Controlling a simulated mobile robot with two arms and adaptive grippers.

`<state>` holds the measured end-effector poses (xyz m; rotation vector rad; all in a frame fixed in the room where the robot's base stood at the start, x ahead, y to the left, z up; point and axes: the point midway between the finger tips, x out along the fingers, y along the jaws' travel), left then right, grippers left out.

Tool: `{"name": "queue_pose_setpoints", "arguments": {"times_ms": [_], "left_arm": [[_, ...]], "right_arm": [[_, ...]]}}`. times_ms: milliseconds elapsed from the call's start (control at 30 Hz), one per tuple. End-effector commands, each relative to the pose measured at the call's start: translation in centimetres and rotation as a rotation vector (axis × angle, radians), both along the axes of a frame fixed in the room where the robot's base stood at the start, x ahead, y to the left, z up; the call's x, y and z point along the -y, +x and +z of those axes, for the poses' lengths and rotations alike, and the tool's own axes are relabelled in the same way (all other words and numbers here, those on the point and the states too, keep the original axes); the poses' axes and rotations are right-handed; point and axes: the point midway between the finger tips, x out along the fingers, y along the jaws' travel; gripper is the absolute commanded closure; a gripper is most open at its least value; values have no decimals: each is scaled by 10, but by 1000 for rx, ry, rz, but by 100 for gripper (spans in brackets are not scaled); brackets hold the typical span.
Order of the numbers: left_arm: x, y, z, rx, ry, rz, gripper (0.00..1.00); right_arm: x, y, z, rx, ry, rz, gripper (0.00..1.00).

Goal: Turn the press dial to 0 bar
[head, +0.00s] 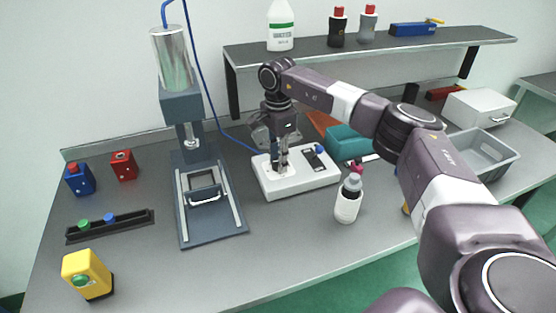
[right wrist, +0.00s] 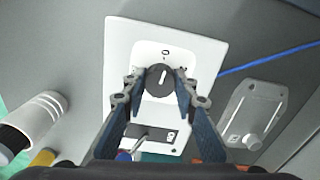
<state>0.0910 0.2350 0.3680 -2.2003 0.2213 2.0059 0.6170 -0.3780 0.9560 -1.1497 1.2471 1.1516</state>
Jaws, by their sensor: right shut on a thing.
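The press dial (right wrist: 160,82) is a round black knob with a white pointer line, on a white control box (right wrist: 120,45) that also shows in the head view (head: 296,188). In the right wrist view the pointer is directed up, close to a dark mark that looks like a 0. My right gripper (right wrist: 160,88) has a finger on each side of the dial and is shut on it. In the head view this gripper (head: 281,165) comes down on the left part of the box and hides the dial. My left gripper is not in view.
The press (head: 182,95) stands left of the box, with a blue hose running to the box. A white bottle (head: 347,203) stands in front, right of the box. A teal block (head: 347,140) lies behind it. A grey tray (head: 487,160) is at the right.

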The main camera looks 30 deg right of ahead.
Motion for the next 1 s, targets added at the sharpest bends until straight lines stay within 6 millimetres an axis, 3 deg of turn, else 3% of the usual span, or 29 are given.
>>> {"name": "queue_pose_setpoints", "arguments": {"times_ms": [300, 800, 833, 1000], "left_arm": [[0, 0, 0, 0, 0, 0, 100], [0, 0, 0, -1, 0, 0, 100], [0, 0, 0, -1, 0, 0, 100], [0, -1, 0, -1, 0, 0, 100]], "right_arm": [[1, 2, 3, 9, 0, 103, 98], [1, 2, 3, 10, -2, 121, 98], [1, 2, 3, 10, -2, 121, 72], [1, 2, 2, 7, -1, 121, 56]]}}
